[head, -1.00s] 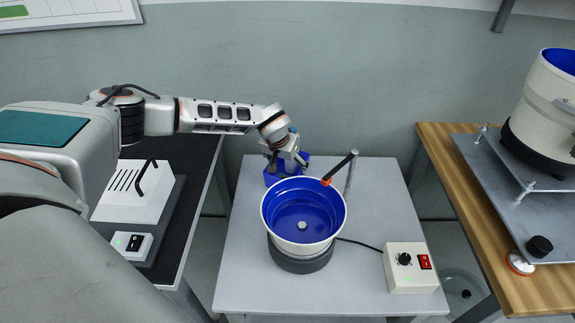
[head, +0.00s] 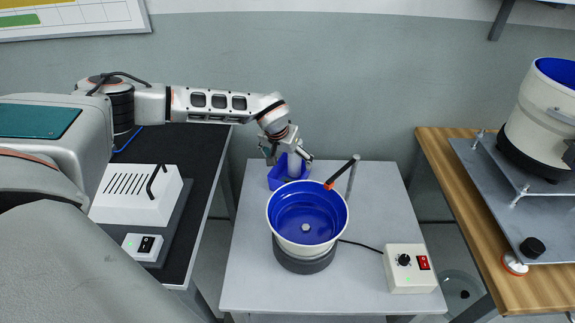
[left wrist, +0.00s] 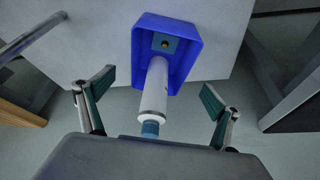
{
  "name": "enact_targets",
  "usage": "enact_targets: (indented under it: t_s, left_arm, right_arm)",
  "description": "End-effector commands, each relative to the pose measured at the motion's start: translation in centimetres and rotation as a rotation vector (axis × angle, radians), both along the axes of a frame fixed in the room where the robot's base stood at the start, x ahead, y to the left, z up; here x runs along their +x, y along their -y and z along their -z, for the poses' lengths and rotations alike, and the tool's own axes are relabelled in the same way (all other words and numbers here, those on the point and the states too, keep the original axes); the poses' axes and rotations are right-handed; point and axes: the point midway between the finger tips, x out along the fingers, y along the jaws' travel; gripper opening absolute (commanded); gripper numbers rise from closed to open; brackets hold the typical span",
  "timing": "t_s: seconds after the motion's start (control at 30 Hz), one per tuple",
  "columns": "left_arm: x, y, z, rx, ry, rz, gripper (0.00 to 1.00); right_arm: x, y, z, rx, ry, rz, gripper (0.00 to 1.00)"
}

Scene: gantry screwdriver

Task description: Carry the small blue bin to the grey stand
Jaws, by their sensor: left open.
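The small blue bin (head: 276,181) sits on the grey-topped table (head: 250,270), behind a white bowl with a blue inside (head: 306,218). A white post with a blue-green end rises from the bin; in the left wrist view the post (left wrist: 155,90) points towards the camera from the blue bin (left wrist: 185,60). My left gripper (head: 287,157) is open above the bin. In the left wrist view its fingers (left wrist: 157,84) are spread on both sides of the post, apart from it. I cannot tell which surface is the grey stand. My right gripper is not in view.
A dark rod with an orange clip (head: 340,172) and a metal post (head: 351,175) stand close right of the bin. A control box (head: 410,268) is at front right. A black-topped table with a white device (head: 135,193) is left; a wooden table (head: 480,225) with a grey plate is right.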

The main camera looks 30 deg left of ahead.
Motion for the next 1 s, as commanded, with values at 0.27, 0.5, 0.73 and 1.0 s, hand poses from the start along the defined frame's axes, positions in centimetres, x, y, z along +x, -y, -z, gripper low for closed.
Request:
enact_targets:
  t_s: [0.27,0.5,0.73,1.0]
  left_arm:
    - [-1.6,0.3,-4.2,0.000,0.001,0.000,0.92]
    - [-2.0,0.3,-4.7,0.001,-0.002,0.000,0.92]
    - [-2.0,0.3,-4.7,0.001,-0.002,0.000,0.92]
    - [-1.9,0.3,-5.2,0.000,0.003,0.000,0.92]
  right_arm:
    - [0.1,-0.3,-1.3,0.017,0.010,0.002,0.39]
    - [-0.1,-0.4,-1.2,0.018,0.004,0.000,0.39]
    - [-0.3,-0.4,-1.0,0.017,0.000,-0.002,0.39]
    - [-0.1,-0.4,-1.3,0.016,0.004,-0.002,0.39]
